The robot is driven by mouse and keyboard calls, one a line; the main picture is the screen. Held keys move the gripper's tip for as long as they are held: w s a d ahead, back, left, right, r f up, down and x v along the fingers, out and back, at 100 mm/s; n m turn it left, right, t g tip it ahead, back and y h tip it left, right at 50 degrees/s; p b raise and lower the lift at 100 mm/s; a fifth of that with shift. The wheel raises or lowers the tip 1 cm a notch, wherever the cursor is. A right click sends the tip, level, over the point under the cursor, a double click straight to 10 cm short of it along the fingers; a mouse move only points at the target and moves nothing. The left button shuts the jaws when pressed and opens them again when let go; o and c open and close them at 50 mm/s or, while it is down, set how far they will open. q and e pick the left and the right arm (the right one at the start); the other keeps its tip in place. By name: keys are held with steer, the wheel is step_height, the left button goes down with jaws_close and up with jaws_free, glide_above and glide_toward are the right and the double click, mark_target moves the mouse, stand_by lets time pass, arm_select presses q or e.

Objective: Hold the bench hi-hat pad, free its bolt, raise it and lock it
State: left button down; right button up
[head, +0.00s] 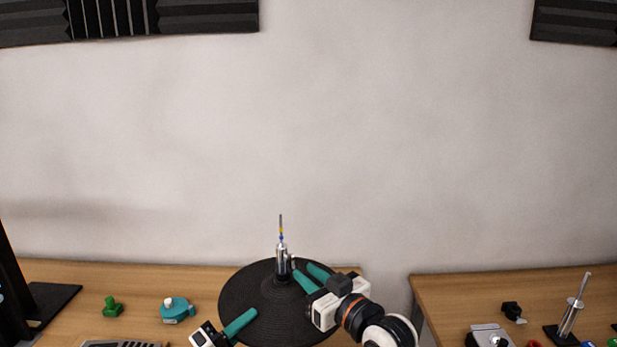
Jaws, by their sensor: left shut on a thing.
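The hi-hat pad (262,292) is a round black disc low in the middle of the head view, above the wooden bench. A shiny metal clutch (281,262) with a thin upright rod (281,226) stands at its centre. A small bolt (292,263) seems to stick out on the clutch's right side. My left gripper (250,315) is shut on the pad at its near left part; only one teal finger shows. My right gripper (305,270) is open, its two teal fingers apart over the pad, with the tips just right of the bolt. I cannot tell whether they touch it.
A green block (112,307) and a teal round device (176,309) lie on the left bench. A black stand (50,300) is at far left. Past a gap, the right bench (450,290) holds a metal post (573,310), a black clamp (512,311) and a grey box (490,335).

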mark_target(295, 264)
steer(key=shift+x, duration=2)
steer(key=shift+c, duration=0.2)
jaws_close()
steer(key=n, duration=0.5)
steer(key=shift+d, duration=0.1)
steer(key=n, duration=0.3)
steer(key=shift+n, duration=0.3)
steer(key=n, duration=0.6)
steer(key=shift+n, duration=0.4)
steer(key=shift+c, duration=1.1)
jaws_free()
steer(key=shift+n, duration=0.6)
steer(key=o, duration=0.5)
steer(key=shift+c, duration=0.2)
